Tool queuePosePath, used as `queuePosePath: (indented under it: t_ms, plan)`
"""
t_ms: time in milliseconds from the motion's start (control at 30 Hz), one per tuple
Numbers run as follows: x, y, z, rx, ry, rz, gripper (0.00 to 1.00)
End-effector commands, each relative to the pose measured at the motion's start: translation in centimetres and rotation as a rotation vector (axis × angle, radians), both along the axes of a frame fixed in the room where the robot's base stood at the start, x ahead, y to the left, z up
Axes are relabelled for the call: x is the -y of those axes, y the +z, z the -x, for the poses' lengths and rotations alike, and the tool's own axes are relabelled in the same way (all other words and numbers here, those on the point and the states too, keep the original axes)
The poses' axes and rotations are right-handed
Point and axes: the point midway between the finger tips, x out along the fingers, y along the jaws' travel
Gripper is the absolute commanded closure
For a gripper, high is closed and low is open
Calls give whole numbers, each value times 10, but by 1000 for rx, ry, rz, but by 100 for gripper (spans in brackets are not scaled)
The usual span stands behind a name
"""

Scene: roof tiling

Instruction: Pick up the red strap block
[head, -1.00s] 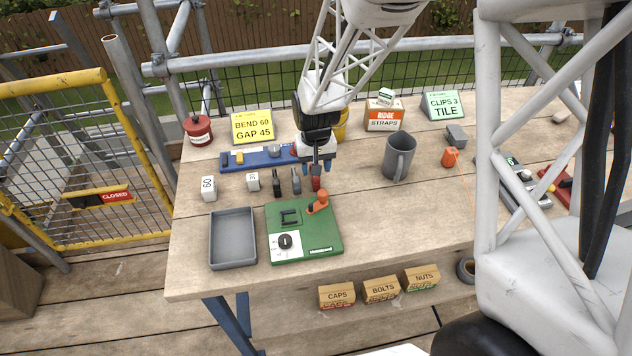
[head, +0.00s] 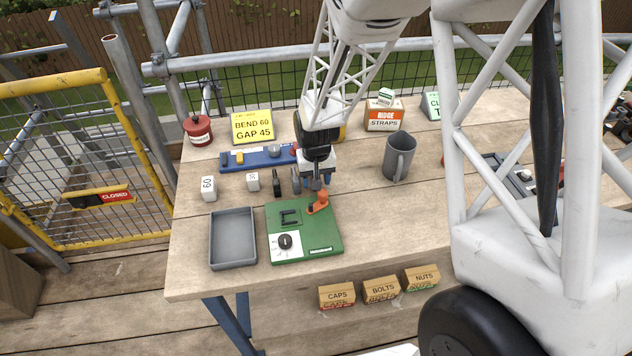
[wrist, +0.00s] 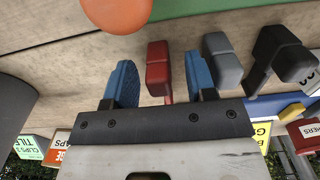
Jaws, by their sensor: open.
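The red strap block (wrist: 158,70) stands on the table and shows in the wrist view between my two blue fingertips. My gripper (wrist: 162,82) is open, with one finger on each side of the block and gaps visible. In the head view my gripper (head: 316,182) is low over the row of small blocks and hides the red block. A grey block (wrist: 222,60) stands just outside the right finger in the wrist view, with a black block (wrist: 272,55) beyond it.
A green bending board (head: 305,245) with an orange lever (head: 318,203) lies close in front of my gripper. A grey tray (head: 233,262) is to its left. A grey mug (head: 399,155) stands to the right. A blue rack (head: 232,167) lies behind the blocks.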

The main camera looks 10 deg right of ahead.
Motion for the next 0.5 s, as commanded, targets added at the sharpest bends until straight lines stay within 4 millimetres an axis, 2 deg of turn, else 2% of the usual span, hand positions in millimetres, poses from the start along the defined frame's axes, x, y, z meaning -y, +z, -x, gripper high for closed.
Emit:
queuePosePath:
  t_ms: [300,500]
  plan:
    - [0,0,0,0,0,0,49]
    - [0,0,0,0,0,0,80]
